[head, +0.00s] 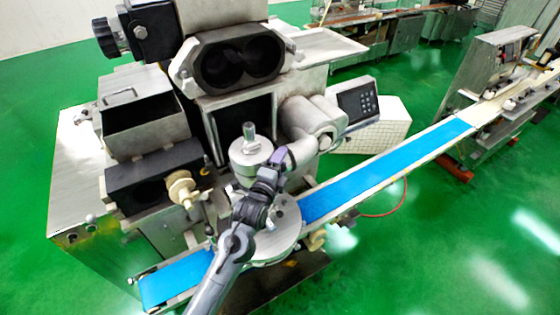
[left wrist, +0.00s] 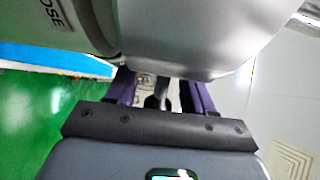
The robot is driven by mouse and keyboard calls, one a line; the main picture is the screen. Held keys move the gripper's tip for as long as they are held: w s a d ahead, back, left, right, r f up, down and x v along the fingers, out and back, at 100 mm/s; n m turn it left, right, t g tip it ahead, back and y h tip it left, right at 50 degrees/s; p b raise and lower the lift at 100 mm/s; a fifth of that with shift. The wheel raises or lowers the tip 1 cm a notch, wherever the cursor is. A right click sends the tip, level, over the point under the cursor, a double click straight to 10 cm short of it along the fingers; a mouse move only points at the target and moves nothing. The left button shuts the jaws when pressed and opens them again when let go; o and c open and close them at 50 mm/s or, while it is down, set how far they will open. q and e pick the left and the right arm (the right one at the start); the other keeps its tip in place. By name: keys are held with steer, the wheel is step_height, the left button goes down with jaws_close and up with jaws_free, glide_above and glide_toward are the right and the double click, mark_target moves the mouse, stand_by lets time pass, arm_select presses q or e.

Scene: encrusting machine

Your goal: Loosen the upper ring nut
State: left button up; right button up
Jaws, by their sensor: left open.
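A rounded grey metal fitting (head: 312,122), which seems to be the upper ring nut, sits at the machine's front right. Its exact edges are hard to tell. My left gripper (head: 280,158) is at its lower left side, close against it; I cannot tell whether they touch. In the left wrist view, a large curved grey metal surface (left wrist: 185,35) fills the top, with partly cut-off lettering ending in "OSE". The purple fingers of my left gripper (left wrist: 160,97) stand apart beneath it, partly hidden by it. My right gripper is not in view.
An upright metal cylinder with a stem (head: 250,150) stands just left of the gripper. A round metal disc (head: 275,240) lies below my arm. A blue conveyor belt (head: 390,170) runs to the upper right. A control panel (head: 358,103) stands right of the fitting.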

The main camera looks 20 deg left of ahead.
arm_select(q)
jaws_close()
steer(key=shift+s, duration=0.15)
stand_by(0.4)
steer(key=shift+s+a+m+h+p, duration=0.15)
steer(key=shift+s+m+h, duration=0.25)
steer(key=shift+m+h, duration=0.3)
steer(key=shift+s+a+m+h+p, duration=0.15)
steer(key=shift+s+m+h, duration=0.3)
steer(key=shift+h, duration=0.45)
steer(key=s+a+m+g+h+b, duration=0.3)
steer(key=s+m+g+h+b, duration=0.2)
steer(key=m+g+h+b, duration=0.3)
steer(key=m+h, duration=0.1)
steer(key=h, duration=0.2)
steer(key=shift+s+a, duration=0.15)
steer(key=shift+s, duration=0.15)
